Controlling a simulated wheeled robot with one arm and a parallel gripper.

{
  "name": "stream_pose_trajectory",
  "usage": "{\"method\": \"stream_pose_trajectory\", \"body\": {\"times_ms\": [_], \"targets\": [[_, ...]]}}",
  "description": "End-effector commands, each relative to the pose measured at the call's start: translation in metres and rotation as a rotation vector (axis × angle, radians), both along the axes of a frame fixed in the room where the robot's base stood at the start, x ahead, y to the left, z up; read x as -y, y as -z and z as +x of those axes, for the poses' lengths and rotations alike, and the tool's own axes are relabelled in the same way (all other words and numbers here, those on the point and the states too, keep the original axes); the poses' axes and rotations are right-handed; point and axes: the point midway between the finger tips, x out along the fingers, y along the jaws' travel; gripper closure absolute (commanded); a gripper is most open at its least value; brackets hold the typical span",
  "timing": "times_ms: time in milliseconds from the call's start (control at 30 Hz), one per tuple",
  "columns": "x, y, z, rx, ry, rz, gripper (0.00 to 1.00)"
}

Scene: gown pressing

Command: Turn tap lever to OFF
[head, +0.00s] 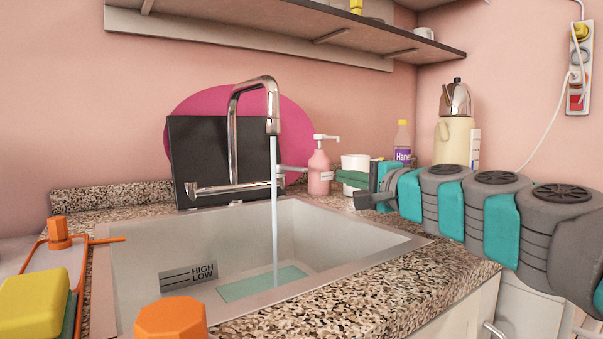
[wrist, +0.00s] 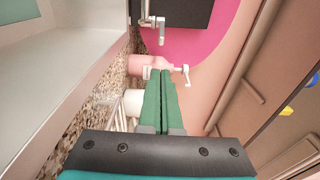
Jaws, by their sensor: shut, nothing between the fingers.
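The chrome tap (head: 233,135) stands at the back of the sink, and a stream of water (head: 274,215) falls from its spout into the basin. A grey lever (head: 291,170) sticks out at the right end of the tap's horizontal bar. In the wrist view the tap (wrist: 150,20) shows at the top, with a short lever-like piece (wrist: 161,32) on it. My gripper (head: 338,177) is right of the lever and apart from it, by the soap bottle. Its green fingers (wrist: 161,72) are shut and empty, pointing towards the tap.
A pink soap bottle (head: 319,172) stands between my gripper and the tap. A white cup (head: 355,163) and a purple-labelled bottle (head: 403,141) stand behind the gripper. The sink (head: 350,240) lies in front. A shelf (head: 300,30) hangs above.

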Motion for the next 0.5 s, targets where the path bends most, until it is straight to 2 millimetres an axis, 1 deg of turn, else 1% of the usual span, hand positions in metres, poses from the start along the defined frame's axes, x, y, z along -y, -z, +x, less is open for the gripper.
{"method": "stream_pose_trajectory", "body": {"times_ms": [33,100,500], "targets": [[-0.006,0.0,0.009,0.0,-0.002,-0.001,1.0],[-0.012,0.002,0.02,-0.002,-0.002,-0.003,1.0],[-0.043,0.001,0.074,-0.002,-0.002,-0.002,1.0]]}}
